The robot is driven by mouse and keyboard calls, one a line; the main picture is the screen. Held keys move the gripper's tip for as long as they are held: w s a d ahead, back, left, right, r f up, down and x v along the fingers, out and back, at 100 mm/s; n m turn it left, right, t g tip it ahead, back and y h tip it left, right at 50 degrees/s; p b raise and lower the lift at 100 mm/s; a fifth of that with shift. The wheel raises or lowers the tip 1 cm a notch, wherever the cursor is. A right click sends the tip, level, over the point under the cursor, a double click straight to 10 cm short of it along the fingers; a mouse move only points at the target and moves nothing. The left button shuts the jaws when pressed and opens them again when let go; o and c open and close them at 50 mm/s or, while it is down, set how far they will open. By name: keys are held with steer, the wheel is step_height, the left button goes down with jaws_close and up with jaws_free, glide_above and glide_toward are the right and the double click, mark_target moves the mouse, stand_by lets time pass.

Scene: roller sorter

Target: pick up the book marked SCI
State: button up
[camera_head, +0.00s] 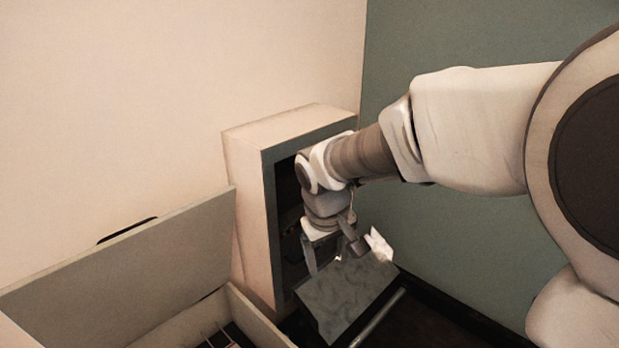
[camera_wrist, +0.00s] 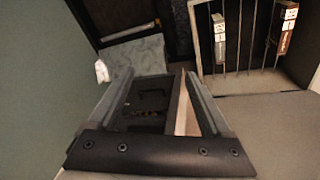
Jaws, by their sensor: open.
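No book can be read as SCI in either view. In the wrist view, two slim book-like items stand in a wire rack, one at the left (camera_wrist: 220,40) and one at the right (camera_wrist: 286,28); their markings are too small to read. My gripper (camera_head: 335,258) points down in front of the open side of a pale cabinet (camera_head: 255,190), above a grey marbled panel (camera_head: 345,292). Its fingers are spread with nothing seen between them; they also show in the wrist view (camera_wrist: 160,78).
A small white object (camera_head: 380,245) is at the panel's far edge, close to my gripper. A pale bin with a tall board (camera_head: 130,275) stands at the lower left, with thin dividers inside. A green wall (camera_head: 450,240) closes off the right.

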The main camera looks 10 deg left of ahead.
steer(key=a+f+n+g+b, duration=0.1)
steer(key=a+f+b, duration=0.2)
steer(key=a+f, duration=0.6)
steer(key=a+f+n+g+b, duration=0.15)
steer(key=a+f, duration=0.35)
steer(key=f, duration=0.8)
steer(key=a+f+n+b, duration=0.25)
steer(key=a+f, duration=0.45)
steer(key=f, duration=0.4)
steer(key=shift+m+y, duration=0.4)
step_height(320, 180, down, 11)
steer(key=b, duration=0.3)
steer(key=shift+s+a+r+b, duration=0.15)
steer(key=shift+r+b, duration=0.05)
steer(key=shift+b, duration=0.2)
steer(key=shift+w+f+b, duration=0.2)
steer(key=shift+f+b, duration=0.45)
steer(key=shift+f, duration=1)
steer(key=shift+w+f+b, duration=0.15)
steer(key=shift+f+b, duration=0.45)
steer(key=shift+f, duration=1)
jaws_close()
steer(key=shift+r, duration=0.1)
